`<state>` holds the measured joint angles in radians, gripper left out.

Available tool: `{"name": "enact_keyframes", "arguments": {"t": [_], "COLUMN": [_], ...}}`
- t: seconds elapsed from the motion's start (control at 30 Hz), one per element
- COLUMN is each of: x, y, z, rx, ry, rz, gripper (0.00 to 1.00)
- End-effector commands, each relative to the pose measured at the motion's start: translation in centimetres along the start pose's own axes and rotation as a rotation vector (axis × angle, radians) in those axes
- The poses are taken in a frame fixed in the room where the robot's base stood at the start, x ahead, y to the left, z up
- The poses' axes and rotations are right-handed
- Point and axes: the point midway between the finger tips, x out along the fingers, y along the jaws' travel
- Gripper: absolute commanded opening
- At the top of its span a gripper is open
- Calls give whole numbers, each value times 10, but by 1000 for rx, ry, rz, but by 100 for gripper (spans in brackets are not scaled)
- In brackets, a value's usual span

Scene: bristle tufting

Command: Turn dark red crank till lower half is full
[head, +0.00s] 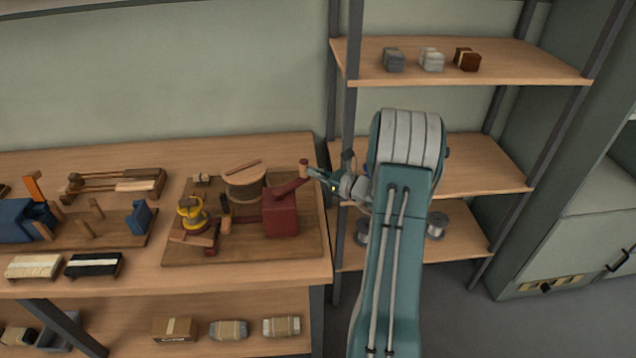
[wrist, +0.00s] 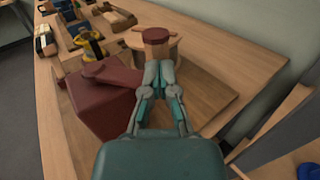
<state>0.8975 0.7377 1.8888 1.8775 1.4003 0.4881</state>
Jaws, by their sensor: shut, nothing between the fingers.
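The dark red crank has a box-shaped housing (head: 281,211) on a wooden board (head: 180,255). Its arm (head: 290,187) rises to the right and ends in an upright brownish handle (head: 304,169). My gripper (head: 313,172) is shut and empty, just right of the handle. In the wrist view the handle (wrist: 155,36) stands right beyond my closed fingertips (wrist: 158,62); I cannot tell whether they touch. A round wooden piece (head: 245,173) stands behind the housing. A yellow-wound part (head: 193,213) is left of it. The fill of the lower half cannot be made out.
Left on the bench are a blue tool (head: 25,221), wooden pegs and two brush-like blocks (head: 94,265). A shelf rack (head: 440,165) stands right of the bench, with spools (head: 437,225) low down. Blocks (head: 431,60) sit on its top shelf.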

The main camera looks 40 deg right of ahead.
Motion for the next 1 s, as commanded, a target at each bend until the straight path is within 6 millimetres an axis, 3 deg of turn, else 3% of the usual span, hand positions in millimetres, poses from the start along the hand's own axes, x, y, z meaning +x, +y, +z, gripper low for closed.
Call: {"name": "enact_keyframes", "arguments": {"t": [0.4, 1.0], "x": [14, 12], "y": [-8, -10], "z": [0, -1], "rx": [1, 1], "ry": [-1, -1], "rz": [32, 31], "gripper": [0, 0]}}
